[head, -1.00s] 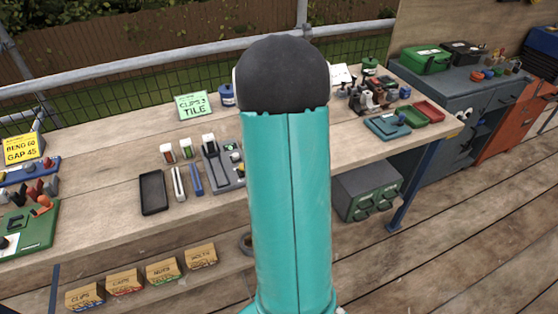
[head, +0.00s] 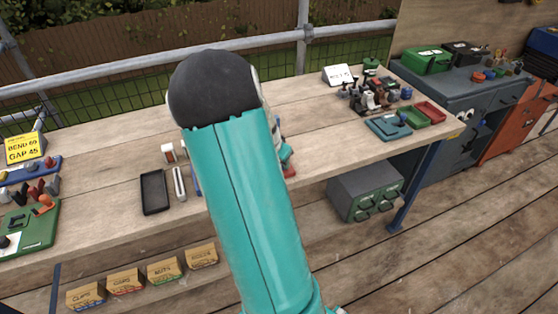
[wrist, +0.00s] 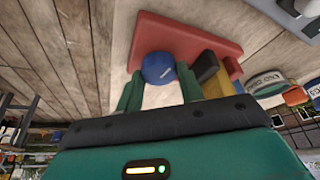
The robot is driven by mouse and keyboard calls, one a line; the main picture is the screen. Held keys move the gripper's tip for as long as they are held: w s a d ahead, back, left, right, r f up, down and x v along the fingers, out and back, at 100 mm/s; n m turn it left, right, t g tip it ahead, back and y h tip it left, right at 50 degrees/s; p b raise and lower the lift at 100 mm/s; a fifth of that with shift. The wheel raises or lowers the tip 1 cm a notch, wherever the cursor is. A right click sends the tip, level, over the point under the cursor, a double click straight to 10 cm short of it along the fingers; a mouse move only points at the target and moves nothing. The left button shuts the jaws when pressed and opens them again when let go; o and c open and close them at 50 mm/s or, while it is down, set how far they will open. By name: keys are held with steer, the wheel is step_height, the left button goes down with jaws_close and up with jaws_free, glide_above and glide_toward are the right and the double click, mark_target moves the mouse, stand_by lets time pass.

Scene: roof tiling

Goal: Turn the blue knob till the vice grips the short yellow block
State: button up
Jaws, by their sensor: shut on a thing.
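In the wrist view the red vice (wrist: 190,35) lies on the wooden bench top. Its blue knob (wrist: 158,67) with a pale mark sits between the two green fingers of my gripper (wrist: 158,76), which is shut on it. A yellow piece with a dark face (wrist: 208,75), seemingly the short yellow block at a vice jaw, is just right of my right finger. I cannot tell whether the jaw touches it. In the head view my arm hides most of the vice; a small red part (head: 290,172) shows right of the arm.
In the head view a black tray (head: 154,192) and a pale bar (head: 179,184) lie left of my arm. A blue-green tool plate (head: 388,127) and red tray (head: 430,111) stand at the right.

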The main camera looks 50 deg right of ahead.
steer(key=shift+a, duration=0.1)
steer(key=o, duration=1)
steer(key=v, duration=1.3)
steer(key=shift+r, duration=0.35)
steer(key=shift+a, duration=0.1)
